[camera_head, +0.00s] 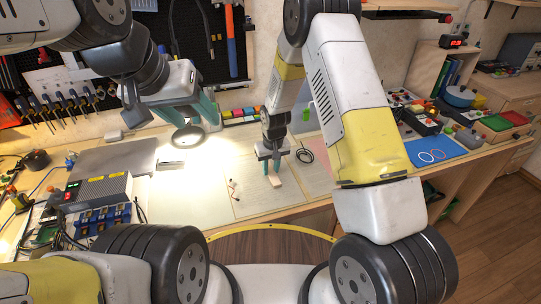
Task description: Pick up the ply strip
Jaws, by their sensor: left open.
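A small pale wooden piece, which looks like the ply strip (274,181), is at the workbench just below my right gripper (271,162). The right gripper points down, and its teal fingers are apart. I cannot tell whether they touch or hold the strip, because its far end is hidden by the gripper. My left gripper (174,112) is open, with teal fingers spread wide, at the back left of the bench near the pegboard. It is well away from the strip.
A dark round disc (187,137) is below the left gripper. Small dark bits (233,187) lie left of the strip, and a black cable coil (305,155) lies right of it. A power unit (97,192) is at the left. The bright bench middle is mostly clear.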

